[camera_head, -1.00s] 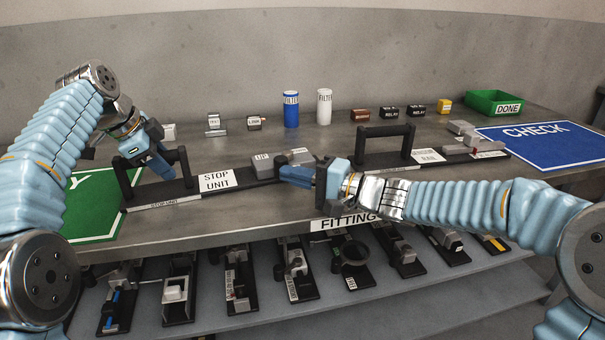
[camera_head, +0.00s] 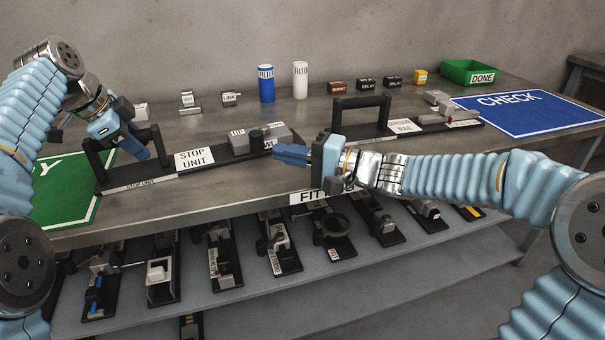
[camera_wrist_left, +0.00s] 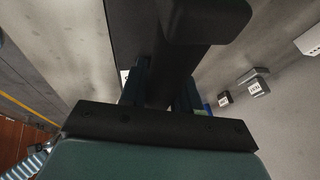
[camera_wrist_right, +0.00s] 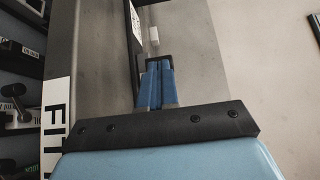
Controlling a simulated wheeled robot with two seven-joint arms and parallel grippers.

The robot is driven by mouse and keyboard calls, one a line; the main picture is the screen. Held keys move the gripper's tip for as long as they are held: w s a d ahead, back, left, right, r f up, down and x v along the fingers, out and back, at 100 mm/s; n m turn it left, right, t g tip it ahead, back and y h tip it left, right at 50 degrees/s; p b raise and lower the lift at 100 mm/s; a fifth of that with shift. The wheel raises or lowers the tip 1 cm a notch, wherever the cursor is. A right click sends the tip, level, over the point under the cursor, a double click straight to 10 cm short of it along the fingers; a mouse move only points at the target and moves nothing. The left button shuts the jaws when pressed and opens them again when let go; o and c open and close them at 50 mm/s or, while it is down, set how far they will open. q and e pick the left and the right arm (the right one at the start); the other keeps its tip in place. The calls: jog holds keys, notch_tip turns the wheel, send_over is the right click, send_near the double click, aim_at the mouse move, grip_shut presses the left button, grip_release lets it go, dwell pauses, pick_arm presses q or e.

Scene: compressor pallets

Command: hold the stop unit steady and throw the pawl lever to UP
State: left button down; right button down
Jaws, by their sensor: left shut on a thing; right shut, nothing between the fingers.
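The stop unit is a long dark base (camera_head: 215,161) with a STOP UNIT label, lying along the bench. Its black handle (camera_head: 97,160) is at the left end, and my left gripper (camera_head: 140,150) is shut on it; the handle's dark bar also shows between the fingers in the left wrist view (camera_wrist_left: 165,85). A grey block with an UP label (camera_head: 238,136) is at the unit's right end. The dark pawl lever (camera_head: 257,139) stands on it, right of UP, beside a partly hidden label. My right gripper (camera_head: 277,152) is shut and empty, just right of the lever; contact is unclear.
A second unit with a black handle (camera_head: 337,118) stands behind my right gripper. Filters (camera_head: 266,84) and small labelled parts line the bench's back. A green mat (camera_head: 65,195), a blue CHECK mat (camera_head: 530,113) and a green DONE bin (camera_head: 470,70) flank them. Fittings fill the lower shelf.

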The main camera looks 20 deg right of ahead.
pick_arm(q)
jog(key=shift+f, duration=0.35)
pick_arm(e)
jog(key=s+d, duration=0.1)
jog(key=s, duration=0.9)
jog(key=shift+d, duration=0.15)
pick_arm(q)
jog(key=c, duration=0.9)
grip_release()
jog(key=shift+w, duration=0.1)
jog(key=shift+o, duration=0.8)
jog(key=shift+r, duration=0.15)
